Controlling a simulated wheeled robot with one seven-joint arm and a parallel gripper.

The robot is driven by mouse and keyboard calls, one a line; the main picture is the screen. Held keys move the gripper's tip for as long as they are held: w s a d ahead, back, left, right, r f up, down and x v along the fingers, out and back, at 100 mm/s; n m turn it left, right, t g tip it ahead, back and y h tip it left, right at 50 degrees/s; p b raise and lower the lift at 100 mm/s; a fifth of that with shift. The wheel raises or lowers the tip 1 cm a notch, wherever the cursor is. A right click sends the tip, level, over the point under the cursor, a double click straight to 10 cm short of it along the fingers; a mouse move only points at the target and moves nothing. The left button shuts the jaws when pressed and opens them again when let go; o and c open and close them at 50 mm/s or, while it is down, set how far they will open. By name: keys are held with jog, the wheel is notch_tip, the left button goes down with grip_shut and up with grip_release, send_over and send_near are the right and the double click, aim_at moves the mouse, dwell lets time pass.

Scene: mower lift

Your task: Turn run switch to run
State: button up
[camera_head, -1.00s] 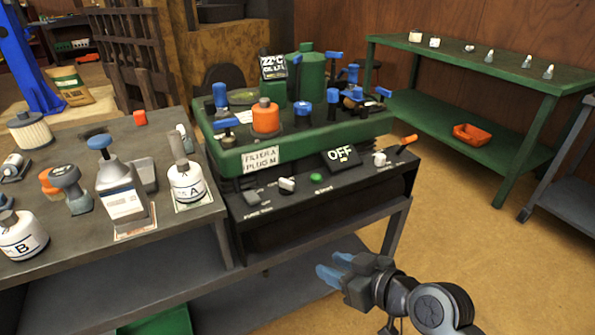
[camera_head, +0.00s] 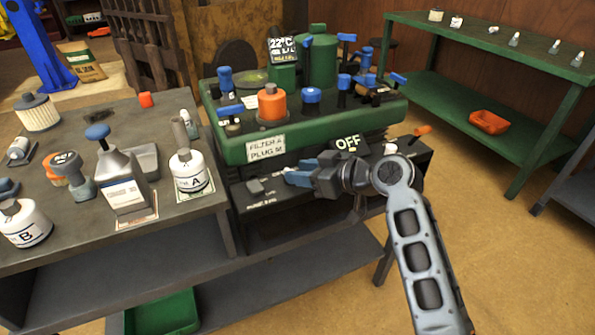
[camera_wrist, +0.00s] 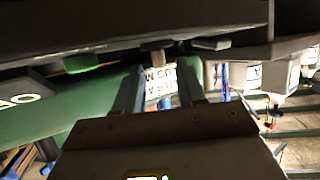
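The black control panel (camera_head: 270,204) is on the front of the green machine, under a display (camera_head: 347,143) reading OFF. My gripper (camera_head: 297,172) is at the panel's front, fingers pointing left. In the wrist view my gripper (camera_wrist: 158,78) is open, with a small pale knob (camera_wrist: 152,57) between its fingertips; contact cannot be told. That view also shows a flat grey lever (camera_wrist: 210,44) and a green button (camera_wrist: 80,62). The grey lever (camera_head: 255,186) is left of my fingers in the head view. My gripper largely hides the knob there, and small labels are unreadable.
A grey bench (camera_head: 90,255) on the left holds bottles A (camera_head: 189,180) and B (camera_head: 24,226). Above the panel, the green tray (camera_head: 235,148) carries an orange cap (camera_head: 271,104) and several blue-handled parts. An orange-tipped lever (camera_head: 422,130) sticks up at the panel's right end.

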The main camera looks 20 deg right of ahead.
jog(key=shift+x, duration=0.9)
jog(key=shift+c, duration=0.3)
grip_shut()
